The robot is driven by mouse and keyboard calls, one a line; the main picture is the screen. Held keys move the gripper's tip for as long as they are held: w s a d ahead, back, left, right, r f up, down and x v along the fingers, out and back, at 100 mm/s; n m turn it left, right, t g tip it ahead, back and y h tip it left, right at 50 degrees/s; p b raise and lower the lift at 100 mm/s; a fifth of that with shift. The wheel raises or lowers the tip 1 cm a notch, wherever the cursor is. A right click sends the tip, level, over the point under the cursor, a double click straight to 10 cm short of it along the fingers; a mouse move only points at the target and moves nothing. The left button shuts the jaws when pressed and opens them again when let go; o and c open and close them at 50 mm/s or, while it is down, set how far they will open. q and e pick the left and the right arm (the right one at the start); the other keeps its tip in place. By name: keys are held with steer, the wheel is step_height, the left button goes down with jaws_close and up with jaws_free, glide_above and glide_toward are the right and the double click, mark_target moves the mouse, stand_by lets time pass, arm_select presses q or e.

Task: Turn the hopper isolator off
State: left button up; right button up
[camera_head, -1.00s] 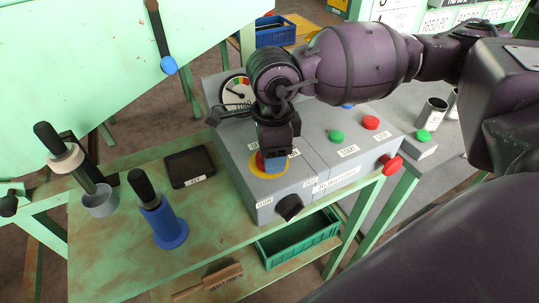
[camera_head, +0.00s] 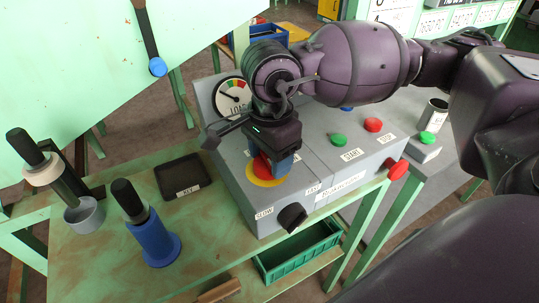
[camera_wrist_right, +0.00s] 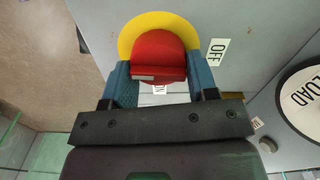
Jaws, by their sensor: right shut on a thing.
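The hopper isolator is a red knob (camera_wrist_right: 160,55) on a yellow disc (camera_wrist_right: 127,40), on top of a grey control box (camera_head: 235,190). In the wrist view the knob's raised bar lies across the picture between two blue fingertips. An OFF label (camera_wrist_right: 217,50) is to the right of the disc. Another label (camera_wrist_right: 159,89), partly hidden, reads about ON below the knob. In the head view my right gripper (camera_head: 277,165) comes down from above, shut on the knob and hiding part of it. My left gripper is not in view.
The box also carries a LOAD gauge (camera_head: 232,97), a black SLOW/FAST dial (camera_head: 291,217), a green START button (camera_head: 337,139), a red STOP button (camera_head: 373,125) and a red side knob (camera_head: 397,169). A black tray (camera_head: 182,176) and blue-based handle (camera_head: 150,235) stand to the left.

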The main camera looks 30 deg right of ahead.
steer(key=shift+r, duration=0.15)
steer(key=o, duration=0.9)
steer(key=shift+r+p, duration=0.6)
steer(key=shift+r, duration=4.75)
